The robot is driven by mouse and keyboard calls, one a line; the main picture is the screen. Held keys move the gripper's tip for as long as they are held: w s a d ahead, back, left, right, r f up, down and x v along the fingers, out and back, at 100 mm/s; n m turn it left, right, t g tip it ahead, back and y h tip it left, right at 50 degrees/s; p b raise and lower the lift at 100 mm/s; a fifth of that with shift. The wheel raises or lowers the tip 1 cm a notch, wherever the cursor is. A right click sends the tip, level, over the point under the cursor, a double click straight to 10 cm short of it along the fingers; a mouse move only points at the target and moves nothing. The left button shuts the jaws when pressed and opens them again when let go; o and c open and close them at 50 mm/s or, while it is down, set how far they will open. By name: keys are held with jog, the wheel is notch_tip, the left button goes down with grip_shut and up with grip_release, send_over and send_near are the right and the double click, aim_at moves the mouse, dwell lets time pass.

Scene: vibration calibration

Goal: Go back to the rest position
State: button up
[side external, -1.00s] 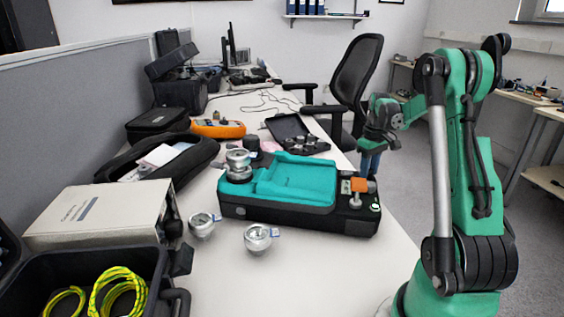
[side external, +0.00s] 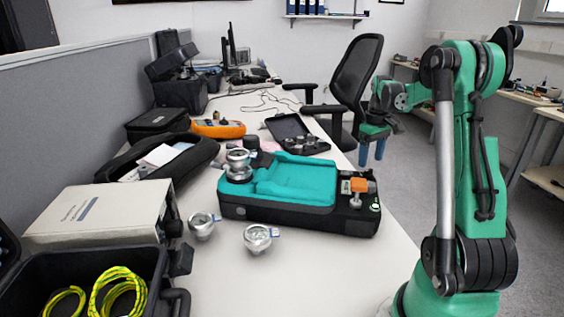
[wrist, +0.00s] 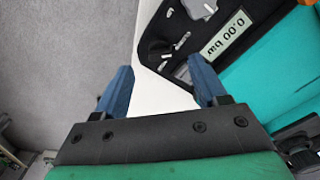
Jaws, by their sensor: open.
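My gripper (side external: 371,153) has blue fingers and is at the right, beyond the table's edge and beside the teal-and-black calibration device (side external: 300,210). The fingers point down, apart and empty. In the wrist view my gripper (wrist: 160,90) shows its two blue fingers spread, with the table edge and grey floor between and below them. The device's black panel with a display reading 0.00 (wrist: 225,35) lies close to the right finger in that view. An orange-topped part (side external: 360,186) stands on the device's right end.
Two silver sensors (side external: 202,226) (side external: 258,239) stand on the white table (side external: 300,280) in front of the device. More silver pieces (side external: 238,165) are stacked on its left end. An office chair (side external: 355,80) stands behind my gripper. Open floor (side external: 415,190) lies right of the table.

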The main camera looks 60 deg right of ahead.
jog(key=shift+r, duration=1)
jog(key=shift+w+a+r, duration=0.1)
jog(key=shift+w+a, duration=0.2)
jog(key=w+a+r+n+t+h, duration=0.1)
jog(key=w+a+r, duration=0.15)
jog(key=a, duration=0.45)
jog(key=w+a+r+n+t+h, duration=0.1)
jog(key=w+a, duration=0.3)
jog(key=a, duration=0.2)
jog(key=s+a+f+n+t+y, duration=0.2)
jog(key=a+t, duration=0.3)
jog(key=a, duration=1.4)
jog(key=shift+s, duration=0.15)
